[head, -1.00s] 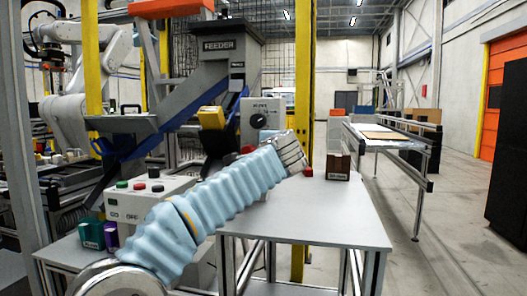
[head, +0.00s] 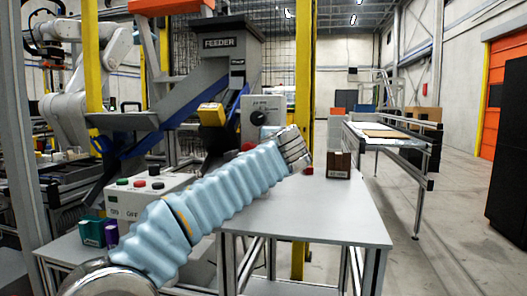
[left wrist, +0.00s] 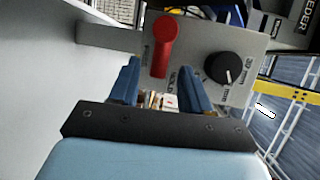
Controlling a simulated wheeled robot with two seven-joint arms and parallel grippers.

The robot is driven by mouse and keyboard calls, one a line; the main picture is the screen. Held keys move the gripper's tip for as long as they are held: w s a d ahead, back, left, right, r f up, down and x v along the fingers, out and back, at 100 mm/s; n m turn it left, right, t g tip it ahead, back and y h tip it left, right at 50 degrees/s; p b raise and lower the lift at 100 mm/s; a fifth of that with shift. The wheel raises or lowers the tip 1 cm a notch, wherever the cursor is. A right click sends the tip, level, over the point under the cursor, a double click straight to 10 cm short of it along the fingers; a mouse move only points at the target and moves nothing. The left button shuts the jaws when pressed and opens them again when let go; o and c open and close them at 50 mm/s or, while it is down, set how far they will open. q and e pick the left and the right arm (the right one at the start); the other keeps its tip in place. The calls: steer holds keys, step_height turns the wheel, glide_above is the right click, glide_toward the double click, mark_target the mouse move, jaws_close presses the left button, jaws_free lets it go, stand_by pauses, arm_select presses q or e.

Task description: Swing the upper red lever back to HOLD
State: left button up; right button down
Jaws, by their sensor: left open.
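The red lever (left wrist: 163,45) shows in the left wrist view on a light grey panel (left wrist: 205,42), its rounded end toward the top. A printed word, partly hidden, reads like HOLD beside its lower end. My left gripper (left wrist: 159,68) is open, with its two blue fingers pointing at the panel. The lever's lower part appears between the fingertips; whether they touch it I cannot tell. In the head view my blue-sleeved left arm reaches up to the right, and its wrist hides the fingers. No second lever is clear. My right gripper is out of view.
A black knob (left wrist: 225,68) sits right of the lever on the panel; it also shows in the head view (head: 258,118). A control box with buttons (head: 140,198) stands left of my arm. A small brown box (head: 339,165) is on the grey table (head: 320,215), whose front is clear.

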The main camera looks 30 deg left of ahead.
arm_select(q)
steer(key=b+v, duration=0.1)
steer(key=v, duration=1.1)
